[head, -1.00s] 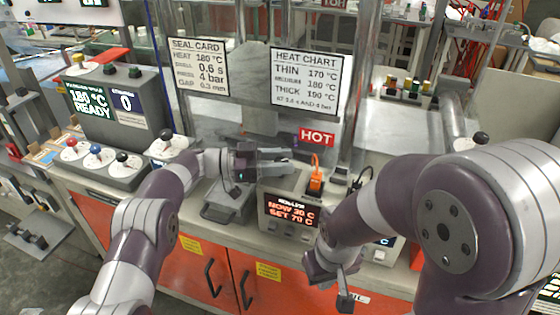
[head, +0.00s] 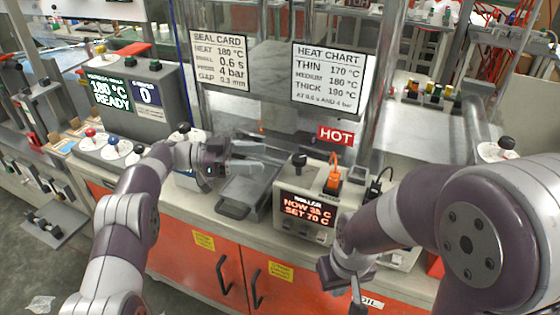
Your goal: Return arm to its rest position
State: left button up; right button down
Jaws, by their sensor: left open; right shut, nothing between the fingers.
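My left arm reaches in from the left over the bench. Its gripper (head: 284,155) is open and empty, pointing right above a grey metal tray (head: 236,208) with a handle. The fingertips are just left of the roller unit's black knob (head: 299,160); I cannot tell the exact gap. My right arm comes in from the right. Its gripper (head: 354,294) hangs low in front of the bench, shut with nothing in it, pointing down. Its fingers are small and partly cut off by the lower picture edge.
The roller unit (head: 308,226) has a red display and an orange plug (head: 334,178). A red HOT sign (head: 336,135) hangs behind it. A control box (head: 131,103) reads 180 °C READY. Coloured knobs (head: 112,139) stand at left. Orange cupboard doors (head: 215,270) lie below.

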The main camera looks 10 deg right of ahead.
pick_arm(q)
jog(key=shift+v, duration=0.8)
